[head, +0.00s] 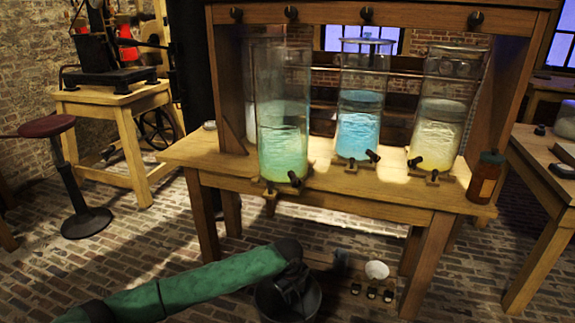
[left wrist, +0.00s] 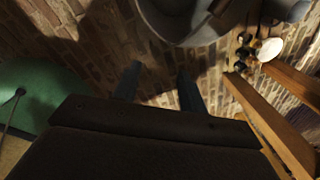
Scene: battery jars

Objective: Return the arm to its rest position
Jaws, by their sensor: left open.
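My left arm comes in from the lower left of the head view, with a green sleeve. Its dark gripper (head: 296,287) is low in front of the table and overlaps a dark bucket in the picture. In the left wrist view the two fingers (left wrist: 160,84) are apart, with only brick floor between them, so my left gripper is open and empty. My right gripper is in neither view. Three glass jars stand on the wooden table: one with green liquid (head: 283,140), one with blue (head: 358,133), one with pale yellow (head: 436,128).
The bucket (head: 270,300) is on the floor; it also shows in the left wrist view (left wrist: 165,28). A white bowl (head: 377,270) and small dark items are under the table (head: 330,197). A brown bottle (head: 485,178) stands at its right end.

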